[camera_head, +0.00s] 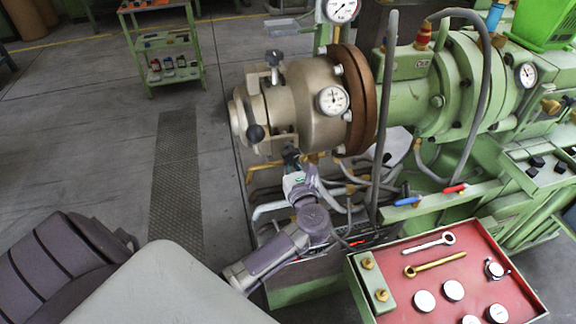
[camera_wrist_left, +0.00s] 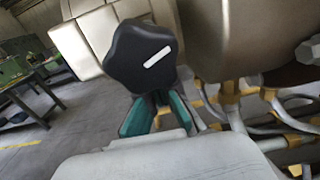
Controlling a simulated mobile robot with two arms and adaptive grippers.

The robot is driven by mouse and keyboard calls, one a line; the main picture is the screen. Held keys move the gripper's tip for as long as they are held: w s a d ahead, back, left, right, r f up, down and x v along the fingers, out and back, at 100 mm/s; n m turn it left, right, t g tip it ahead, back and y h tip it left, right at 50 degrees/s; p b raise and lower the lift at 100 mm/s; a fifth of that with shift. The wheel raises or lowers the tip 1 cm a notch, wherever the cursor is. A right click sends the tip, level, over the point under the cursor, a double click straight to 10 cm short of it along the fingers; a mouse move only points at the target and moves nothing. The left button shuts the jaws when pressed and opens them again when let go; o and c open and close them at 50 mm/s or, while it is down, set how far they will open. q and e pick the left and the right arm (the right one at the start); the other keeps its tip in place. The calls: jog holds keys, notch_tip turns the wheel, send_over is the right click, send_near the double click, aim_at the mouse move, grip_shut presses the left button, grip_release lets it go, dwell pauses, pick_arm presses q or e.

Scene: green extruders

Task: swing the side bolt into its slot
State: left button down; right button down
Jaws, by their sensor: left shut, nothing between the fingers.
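The side bolt shows its black knob (camera_head: 255,133) on the near side of the beige extruder head (camera_head: 303,105). In the left wrist view the lobed black knob (camera_wrist_left: 143,55) with a white mark fills the upper middle. Its shank and slot are mostly hidden there, so I cannot tell how the bolt sits in the slot. My left gripper (camera_head: 291,156) is below and right of the knob, under the head. In the wrist view its teal fingers (camera_wrist_left: 157,100) are shut and empty, with their tips close below the knob; contact is unclear. My right gripper is not in view.
Another bolt with a dark knob (camera_head: 273,57) stands on top of the head. Hoses and pipes (camera_head: 345,190) crowd the space below it. A red-lined tool tray (camera_head: 470,262) stands at the lower right. A green cart (camera_head: 170,55) is farther back; the left floor is free.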

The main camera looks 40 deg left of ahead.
pick_arm(q)
jog(key=shift+a+r, duration=0.15)
jog(key=shift+r, duration=0.4)
jog(key=shift+f, duration=0.5)
jog(key=shift+f+b, duration=0.3)
jog(key=shift+b, duration=0.1)
jog(key=f+b+v, duration=0.2)
jog(key=b+v, duration=0.1)
jog(key=v, duration=0.7)
jog(key=shift+w+f, duration=0.1)
